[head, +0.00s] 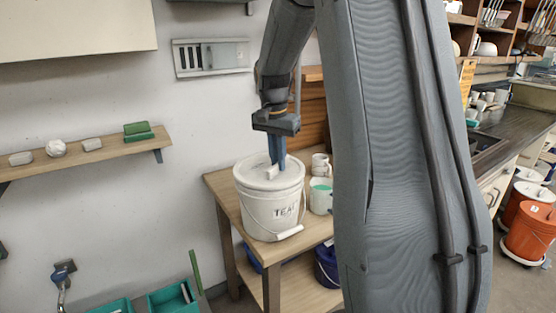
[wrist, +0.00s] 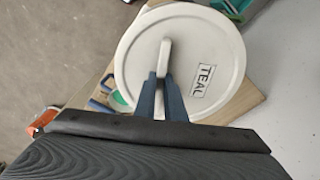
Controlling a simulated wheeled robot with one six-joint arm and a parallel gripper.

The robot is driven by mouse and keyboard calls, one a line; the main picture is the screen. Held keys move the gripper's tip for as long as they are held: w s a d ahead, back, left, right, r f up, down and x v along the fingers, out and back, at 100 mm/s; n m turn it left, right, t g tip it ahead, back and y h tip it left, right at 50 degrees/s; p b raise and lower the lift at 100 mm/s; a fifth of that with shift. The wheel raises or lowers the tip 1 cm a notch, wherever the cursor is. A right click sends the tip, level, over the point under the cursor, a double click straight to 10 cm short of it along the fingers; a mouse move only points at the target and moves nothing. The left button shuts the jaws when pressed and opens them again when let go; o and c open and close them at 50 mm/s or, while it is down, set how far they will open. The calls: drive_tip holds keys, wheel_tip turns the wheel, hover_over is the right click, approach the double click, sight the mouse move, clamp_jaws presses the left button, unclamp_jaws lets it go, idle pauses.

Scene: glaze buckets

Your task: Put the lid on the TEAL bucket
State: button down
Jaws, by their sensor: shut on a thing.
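The white bucket (head: 268,208) with the label TEAL stands on a small wooden table, its wire handle hanging at the front. The white lid (head: 258,180) lies over the bucket's top in the head view, and appears level or nearly so. In the wrist view the lid (wrist: 140,72) fills the middle and bears its own TEAL label. My gripper (head: 275,166) points down from above, its blue fingers shut on the lid's upright grip; the fingers also show in the wrist view (wrist: 160,85). I cannot tell whether the lid's rim is fully seated all round.
White mugs (head: 320,165) and a cup with green glaze (head: 321,196) stand right of the bucket on the table (head: 222,190). A dark blue bucket (head: 327,266) sits on the lower shelf. A wall shelf (head: 90,156) is at left. Orange buckets (head: 530,232) stand at far right.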

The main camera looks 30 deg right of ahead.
idle(0.3)
drive_tip(key=c, duration=1.3)
unclamp_jaws()
drive_tip(key=shift+r+p, duration=2.55)
drive_tip(key=shift+r, duration=0.95)
clamp_jaws()
